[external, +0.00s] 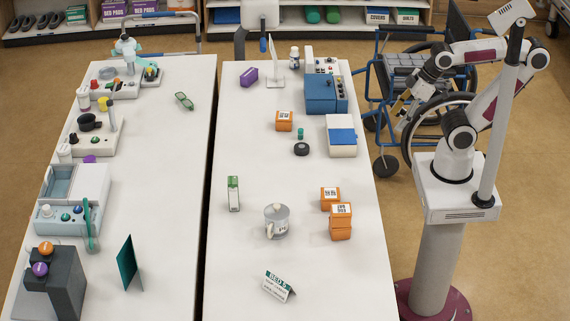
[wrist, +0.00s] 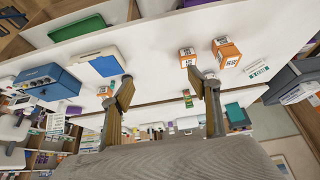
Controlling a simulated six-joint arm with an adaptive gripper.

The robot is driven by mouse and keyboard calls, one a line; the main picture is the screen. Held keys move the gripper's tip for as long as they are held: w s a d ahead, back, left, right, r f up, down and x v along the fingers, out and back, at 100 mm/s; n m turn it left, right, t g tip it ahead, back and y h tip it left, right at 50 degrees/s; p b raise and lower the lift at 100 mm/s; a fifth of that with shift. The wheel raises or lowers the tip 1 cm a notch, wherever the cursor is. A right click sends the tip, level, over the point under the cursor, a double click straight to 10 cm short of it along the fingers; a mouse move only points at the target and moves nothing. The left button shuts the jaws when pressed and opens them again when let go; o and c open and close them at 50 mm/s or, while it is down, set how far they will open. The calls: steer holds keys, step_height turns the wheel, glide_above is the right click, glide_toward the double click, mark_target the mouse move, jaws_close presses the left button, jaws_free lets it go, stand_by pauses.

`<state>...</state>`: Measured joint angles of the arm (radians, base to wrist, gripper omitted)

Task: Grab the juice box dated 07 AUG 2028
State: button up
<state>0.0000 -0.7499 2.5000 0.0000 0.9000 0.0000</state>
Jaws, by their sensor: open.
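Several orange boxes with white printed labels stand on the right table; they look like the juice boxes, but their dates are too small to read. One orange box (external: 284,122) stands alone farther back. The wrist view shows orange boxes (wrist: 187,58) and (wrist: 228,54) beyond the fingers. My gripper (external: 402,104) (wrist: 162,77) is open and empty, off the table's right edge, apart from every box.
A steel mug (external: 277,221), a slim green-white carton (external: 233,193) and a bed sign (external: 278,285) stand near the boxes. A blue device (external: 322,95) and a blue-lidded white box (external: 341,137) stand farther back. A wheelchair (external: 405,75) is behind my arm.

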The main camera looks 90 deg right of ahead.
stand_by(0.4)
steer(key=shift+c, duration=1.2)
steer(key=shift+w, duration=0.1)
steer(key=w+a+t+y, duration=0.1)
steer(key=w+a+t, duration=0.2)
steer(key=w, duration=1.3)
steer(key=w+a+t, duration=0.2)
steer(key=w+t, duration=0.1)
steer(key=w, duration=1.2)
steer(key=w+a+f+t, duration=0.2)
steer(key=w+f, duration=0.3)
steer(key=w, duration=0.3)
steer(key=w+a+f+t, duration=0.2)
steer(key=w+f+t, duration=0.2)
steer(key=w, duration=0.4)
steer(key=shift+a+f, duration=0.4)
steer(key=shift+f, duration=0.5)
